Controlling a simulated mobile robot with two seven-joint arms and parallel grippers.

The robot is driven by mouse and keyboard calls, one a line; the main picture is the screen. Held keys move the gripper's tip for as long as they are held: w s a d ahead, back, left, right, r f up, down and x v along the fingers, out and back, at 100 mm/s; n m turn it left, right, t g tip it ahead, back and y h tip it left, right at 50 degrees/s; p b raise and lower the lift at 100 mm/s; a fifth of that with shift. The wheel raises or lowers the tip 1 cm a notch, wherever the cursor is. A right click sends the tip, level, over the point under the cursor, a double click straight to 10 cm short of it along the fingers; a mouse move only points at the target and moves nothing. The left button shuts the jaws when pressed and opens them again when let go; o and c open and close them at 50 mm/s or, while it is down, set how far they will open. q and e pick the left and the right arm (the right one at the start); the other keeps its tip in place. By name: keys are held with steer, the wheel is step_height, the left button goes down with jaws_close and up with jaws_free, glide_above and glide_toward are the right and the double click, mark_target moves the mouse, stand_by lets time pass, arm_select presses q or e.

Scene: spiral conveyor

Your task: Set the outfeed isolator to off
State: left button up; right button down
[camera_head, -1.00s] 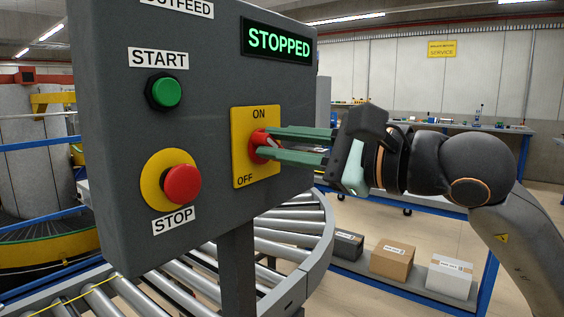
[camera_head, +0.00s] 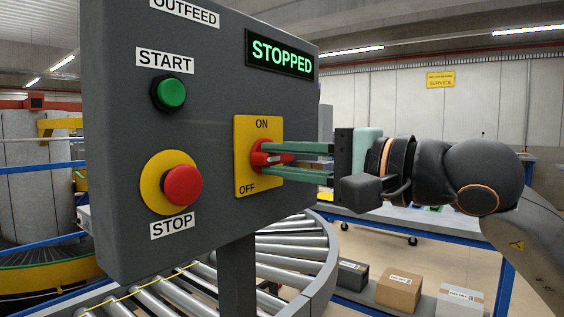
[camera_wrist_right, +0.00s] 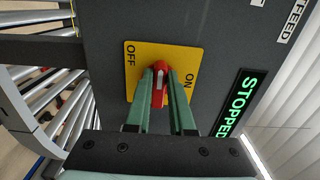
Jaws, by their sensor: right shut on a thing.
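The outfeed isolator is a red rotary knob with a white mark (camera_head: 262,157) on a yellow plate (camera_head: 243,140). The plate reads ON at the top and OFF at the lower left. My right gripper (camera_head: 275,160) comes in from the right, its green fingers shut on the knob. In the right wrist view, the knob (camera_wrist_right: 159,76) sits between the fingertips, OFF to its left and ON to its right. The fingers partly cover the knob; I cannot tell exactly which way its pointer faces. My left gripper is not in view.
The grey outfeed panel (camera_head: 215,90) also carries a green START button (camera_head: 169,93), a red STOP button (camera_head: 182,186) and a display (camera_head: 280,54) reading STOPPED. A roller conveyor (camera_head: 300,255) curves below. Boxes (camera_head: 398,288) sit on a lower shelf at right.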

stand_by(0.4)
steer(key=c, duration=0.8)
jaws_free()
steer(key=shift+d, duration=0.1)
steer(key=b+v, duration=0.1)
steer(key=v, duration=1.1)
steer(key=shift+s+d, duration=0.15)
steer(key=shift+f, duration=0.1)
